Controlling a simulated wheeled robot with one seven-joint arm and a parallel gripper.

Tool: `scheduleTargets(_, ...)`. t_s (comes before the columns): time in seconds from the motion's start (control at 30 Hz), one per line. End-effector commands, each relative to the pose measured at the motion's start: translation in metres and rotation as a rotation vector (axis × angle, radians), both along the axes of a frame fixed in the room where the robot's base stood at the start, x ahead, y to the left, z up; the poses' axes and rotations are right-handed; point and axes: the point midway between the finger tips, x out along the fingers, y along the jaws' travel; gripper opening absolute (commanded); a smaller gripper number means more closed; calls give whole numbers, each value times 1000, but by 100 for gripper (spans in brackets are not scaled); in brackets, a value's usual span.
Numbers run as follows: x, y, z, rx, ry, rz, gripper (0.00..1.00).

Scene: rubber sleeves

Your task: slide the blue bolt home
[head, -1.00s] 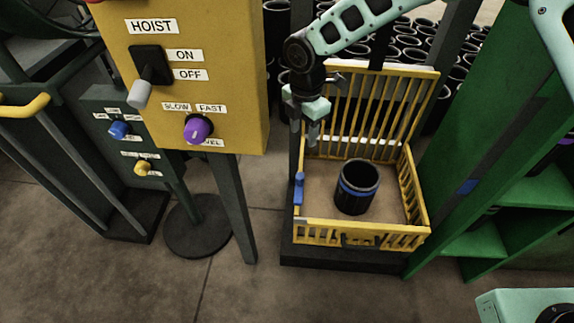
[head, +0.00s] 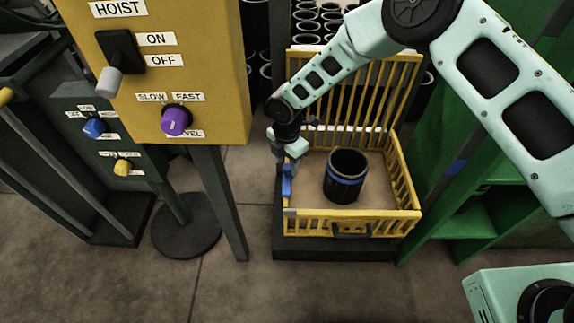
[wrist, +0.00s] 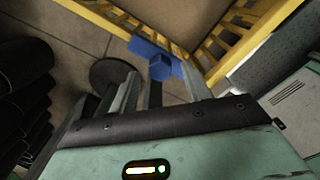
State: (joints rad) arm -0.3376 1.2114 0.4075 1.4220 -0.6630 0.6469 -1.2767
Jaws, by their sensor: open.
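The blue bolt (head: 287,183) is at the left front corner of the yellow barred cage (head: 350,228). In the wrist view the bolt (wrist: 160,66) shows as a blue bar with a block on it, just beyond my fingertips and between their lines. My gripper (head: 287,164) points down over the bolt, with its jaws open. In the wrist view its two fingers (wrist: 160,92) are spread with nothing held between them. I cannot tell whether they touch the bolt. A black sleeve with a blue band (head: 345,180) stands upright inside the cage.
A yellow hoist panel (head: 190,70) with a lever and purple knob stands to the left, its post near the cage. Green shelving (head: 470,200) is close on the right. Many black sleeves (head: 310,20) are stacked behind. The floor in front is clear.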

Motion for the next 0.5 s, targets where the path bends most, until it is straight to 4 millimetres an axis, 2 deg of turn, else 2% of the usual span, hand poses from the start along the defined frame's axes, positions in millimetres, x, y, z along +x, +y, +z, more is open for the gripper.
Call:
scheduleTargets(0.13,0,0,-11,-1,1,0,48)
scheduleTargets(0.43,0,0,-12,0,0,0,48)
scheduleTargets(0.47,0,0,-12,0,0,0,45)
scheduleTargets(0.5,0,0,-12,0,0,0,34)
